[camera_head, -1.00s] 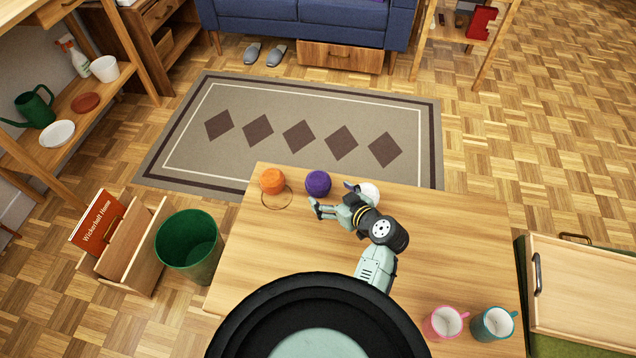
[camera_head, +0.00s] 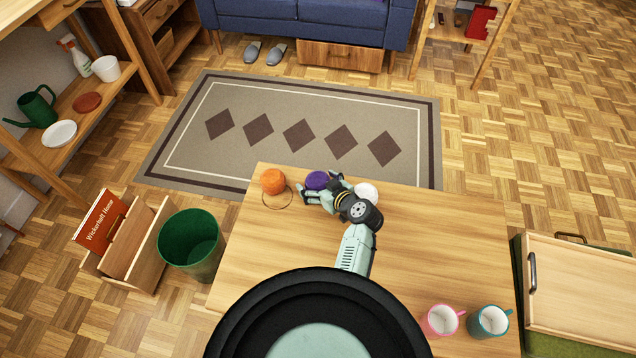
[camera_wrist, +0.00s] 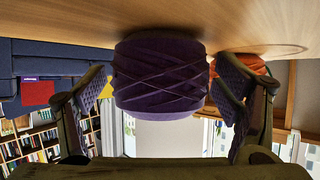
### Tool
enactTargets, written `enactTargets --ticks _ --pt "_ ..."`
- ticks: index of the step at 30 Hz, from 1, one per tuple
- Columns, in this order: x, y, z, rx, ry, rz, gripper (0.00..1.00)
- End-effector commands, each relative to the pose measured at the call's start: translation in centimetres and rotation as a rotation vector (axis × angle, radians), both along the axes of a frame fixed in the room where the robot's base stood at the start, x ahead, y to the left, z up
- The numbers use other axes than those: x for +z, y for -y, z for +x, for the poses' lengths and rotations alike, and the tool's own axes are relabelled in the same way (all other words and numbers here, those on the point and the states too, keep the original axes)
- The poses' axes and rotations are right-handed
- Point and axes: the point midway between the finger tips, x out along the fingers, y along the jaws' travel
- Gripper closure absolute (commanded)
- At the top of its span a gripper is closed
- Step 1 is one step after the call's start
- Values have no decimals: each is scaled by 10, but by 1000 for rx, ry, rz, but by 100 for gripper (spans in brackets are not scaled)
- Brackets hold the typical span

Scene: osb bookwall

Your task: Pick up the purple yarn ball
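The purple yarn ball (camera_head: 316,180) sits on the wooden table near its far edge. In the wrist view the purple yarn ball (camera_wrist: 160,76) is large, in the middle, between the two spread fingers. My gripper (camera_head: 318,190) is at the near side of the ball and hides its lower part. In the wrist view my gripper (camera_wrist: 165,95) is open, with a finger to each side of the ball. The left finger stands apart from the ball; whether the right one touches it I cannot tell.
An orange yarn ball (camera_head: 273,181) sits just left, with a loose strand beside it. A white ball-like thing (camera_head: 367,193) is just right of my gripper. Pink (camera_head: 441,320) and teal (camera_head: 489,321) mugs stand at the near right. The table's (camera_head: 440,240) middle is clear.

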Motion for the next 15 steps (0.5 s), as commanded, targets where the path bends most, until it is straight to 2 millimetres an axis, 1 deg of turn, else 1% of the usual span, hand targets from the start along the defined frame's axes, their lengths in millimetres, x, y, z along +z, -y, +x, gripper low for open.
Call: enactTargets --ticks 1,2,15 --pt "0 0 0 0 0 0 22" --pt "0 0 0 0 0 0 24" --pt "0 0 0 0 0 1 53"
